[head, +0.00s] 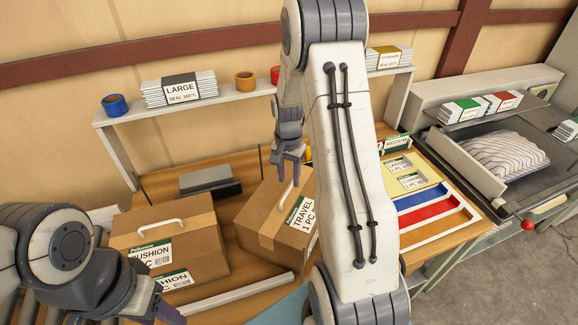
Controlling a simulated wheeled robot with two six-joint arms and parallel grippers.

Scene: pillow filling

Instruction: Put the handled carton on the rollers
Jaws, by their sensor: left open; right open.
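A brown carton labelled TRAVEL (262,218) with a white handle stands tilted in angle on the wooden bench. A second handled carton labelled CUSHION (195,232) stands to its left. My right gripper (288,172) points down, open, just above the TRAVEL carton's handle; I cannot tell whether it touches it. My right arm hides that carton's right side. My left gripper (165,312) is open at the bottom edge, in front of the CUSHION carton and partly cut off. Rollers cannot be clearly made out; slatted parts at the lower left are mostly hidden by my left arm.
A white shelf (215,98) behind carries bag stacks and tape rolls. A grey sealer-like block (210,180) sits behind the cartons. A tray with blue and red strips (425,215) lies right of my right arm. A striped pillow (505,157) lies on the far-right machine.

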